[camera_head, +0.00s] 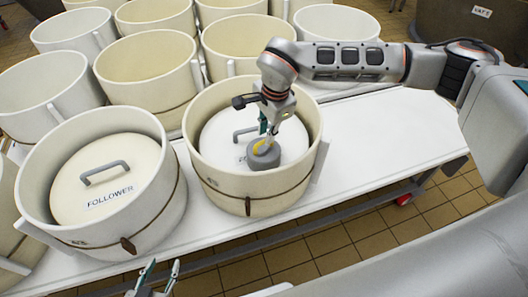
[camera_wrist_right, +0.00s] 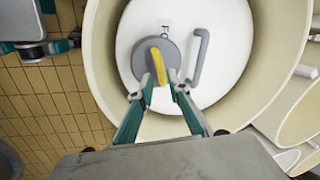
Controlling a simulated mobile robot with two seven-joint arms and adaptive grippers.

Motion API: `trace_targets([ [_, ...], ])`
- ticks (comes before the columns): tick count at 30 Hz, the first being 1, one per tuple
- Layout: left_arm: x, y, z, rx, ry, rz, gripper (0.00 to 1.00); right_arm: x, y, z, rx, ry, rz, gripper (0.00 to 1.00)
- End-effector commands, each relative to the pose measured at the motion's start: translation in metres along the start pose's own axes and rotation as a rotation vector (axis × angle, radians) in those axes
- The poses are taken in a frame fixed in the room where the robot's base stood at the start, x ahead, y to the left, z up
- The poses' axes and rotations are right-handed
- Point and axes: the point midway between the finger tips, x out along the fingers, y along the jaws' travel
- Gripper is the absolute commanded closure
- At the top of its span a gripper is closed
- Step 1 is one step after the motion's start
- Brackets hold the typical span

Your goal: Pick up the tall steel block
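A grey round steel block (camera_head: 264,155) with a yellow grip on top stands on the white lid inside the middle front vat. It also shows from above in the right wrist view (camera_wrist_right: 140,66). No other steel block is visible, so I cannot compare its height. My right gripper (camera_head: 264,129) points down over the block. In the wrist view its two fingertips (camera_wrist_right: 161,80) are apart, with the yellow grip between or just beyond them; contact is unclear. My left gripper (camera_head: 160,271) is open and empty at the bottom edge of the head view.
The white lid (camera_head: 215,138) has a grey handle left of the block. The vat's rim (camera_head: 203,171) surrounds my right gripper. A neighbouring vat (camera_head: 146,214) holds a lid marked FOLLOWER. Several vats crowd behind; the white table (camera_head: 385,128) is clear at the right.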

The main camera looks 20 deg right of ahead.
Motion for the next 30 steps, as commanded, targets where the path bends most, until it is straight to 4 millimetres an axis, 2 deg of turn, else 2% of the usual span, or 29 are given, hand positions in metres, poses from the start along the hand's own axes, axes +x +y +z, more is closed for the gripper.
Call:
trace_targets([
  [13, 0.001, -0.002, -0.009, 0.0, 0.012, -0.004, 0.6, 0.053, -0.002, 0.002, -0.001, -0.004, 0.0, 0.83],
  [22, 0.001, -0.002, -0.009, -0.001, 0.012, -0.004, 0.6, 0.057, -0.002, 0.002, 0.0, -0.004, -0.001, 0.83],
  [24, 0.001, -0.002, -0.009, -0.001, 0.012, -0.004, 0.6, 0.057, -0.002, 0.002, 0.0, -0.004, -0.001, 1.0],
  [30, 0.001, -0.002, -0.009, -0.001, 0.012, -0.004, 0.6, 0.055, -0.004, 0.002, -0.001, -0.005, -0.007, 1.0],
])
